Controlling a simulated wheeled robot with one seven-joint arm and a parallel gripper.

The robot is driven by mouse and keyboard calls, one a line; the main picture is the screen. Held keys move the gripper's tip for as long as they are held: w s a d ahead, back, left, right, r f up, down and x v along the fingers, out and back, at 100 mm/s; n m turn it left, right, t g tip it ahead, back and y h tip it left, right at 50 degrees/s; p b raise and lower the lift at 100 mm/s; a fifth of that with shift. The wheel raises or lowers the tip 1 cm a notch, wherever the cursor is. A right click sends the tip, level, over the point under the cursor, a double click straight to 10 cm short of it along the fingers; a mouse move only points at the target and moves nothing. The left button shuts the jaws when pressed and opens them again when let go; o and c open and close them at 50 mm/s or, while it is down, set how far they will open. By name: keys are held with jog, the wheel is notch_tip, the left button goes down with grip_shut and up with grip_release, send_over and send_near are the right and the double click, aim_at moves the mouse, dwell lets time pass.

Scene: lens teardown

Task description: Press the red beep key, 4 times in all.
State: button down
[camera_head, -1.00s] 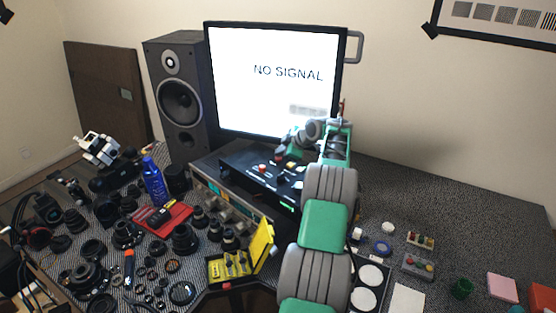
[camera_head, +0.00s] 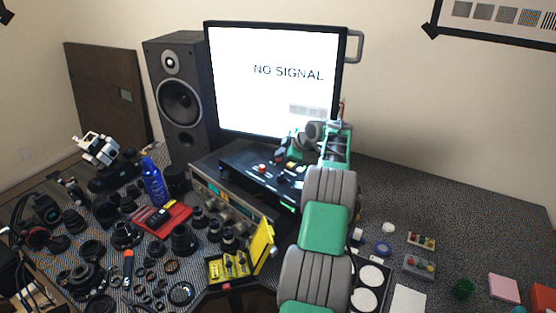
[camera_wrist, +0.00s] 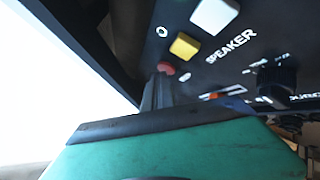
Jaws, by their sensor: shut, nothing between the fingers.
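A round red key (camera_wrist: 166,68) sits on a black panel (camera_wrist: 140,45) in the wrist view, beside a yellow key (camera_wrist: 185,46) and a white key (camera_wrist: 214,15). My gripper (camera_wrist: 158,82) is shut and empty. Its fingertips are right at the red key and overlap its near edge in the picture; I cannot tell whether they touch it. In the head view, my gripper (camera_head: 284,148) is over the back of the black console, and a small red spot (camera_head: 278,155) shows by its tip. The beep label is not readable.
The monitor (camera_head: 270,100) reading "NO SIGNAL" stands close behind the console. The panel also has a "SPEAKER" label and a black knob (camera_wrist: 275,82). A yellow case (camera_head: 262,246) stands open in front. Lens parts crowd the left of the bench.

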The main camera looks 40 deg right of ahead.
aim_at(280, 160)
jog(key=shift+r+p, duration=0.45)
jog(key=shift+r, duration=0.3)
jog(key=shift+r, duration=0.1)
notch_tip(280, 160, up, 5)
jog(key=p, duration=0.3)
jog(key=shift+p, duration=0.3)
dwell(2.0)
